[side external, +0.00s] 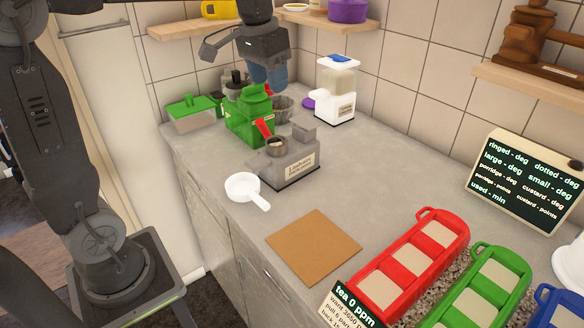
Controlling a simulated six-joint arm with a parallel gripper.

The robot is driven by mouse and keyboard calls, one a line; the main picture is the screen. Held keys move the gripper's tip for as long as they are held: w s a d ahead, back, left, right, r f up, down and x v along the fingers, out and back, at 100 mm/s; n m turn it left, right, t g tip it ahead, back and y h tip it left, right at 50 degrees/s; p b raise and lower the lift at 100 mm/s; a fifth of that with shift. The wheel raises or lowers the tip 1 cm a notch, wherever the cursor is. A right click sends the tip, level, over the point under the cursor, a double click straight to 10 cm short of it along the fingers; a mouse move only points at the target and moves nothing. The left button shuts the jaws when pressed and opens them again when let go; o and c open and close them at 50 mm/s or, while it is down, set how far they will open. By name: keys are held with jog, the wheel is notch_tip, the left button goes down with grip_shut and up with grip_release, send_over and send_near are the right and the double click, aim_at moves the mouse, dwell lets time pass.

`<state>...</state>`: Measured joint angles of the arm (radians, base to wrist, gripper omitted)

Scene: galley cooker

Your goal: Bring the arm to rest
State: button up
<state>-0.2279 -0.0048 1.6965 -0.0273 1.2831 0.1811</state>
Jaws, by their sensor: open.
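My gripper (268,78) hangs near the back of the counter in the side external view, pointing down with bluish fingers. It is open and I see nothing held in it. It is above and behind the green machine (250,115) and near a dark basket-like container (284,108). Whether the fingers touch anything below cannot be told from this angle. My arm comes in from the upper left.
A grey machine with a label (290,165), a white pan (243,187), a white dispenser (337,90) and a green-lidded box (193,113) stand on the counter. A brown board (313,247) and red tray (463,236) lie nearer. Shelves (190,28) flank the gripper.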

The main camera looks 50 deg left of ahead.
jog(key=s+d+f+t, duration=0.1)
jog(key=s+d+f, duration=0.2)
jog(key=s, duration=0.5)
jog(key=s+d+f+t, duration=0.2)
jog(key=s+d+f, duration=0.2)
jog(key=s, duration=0.5)
jog(key=shift+s+d+m+t, duration=0.3)
jog(key=shift+d, duration=0.3)
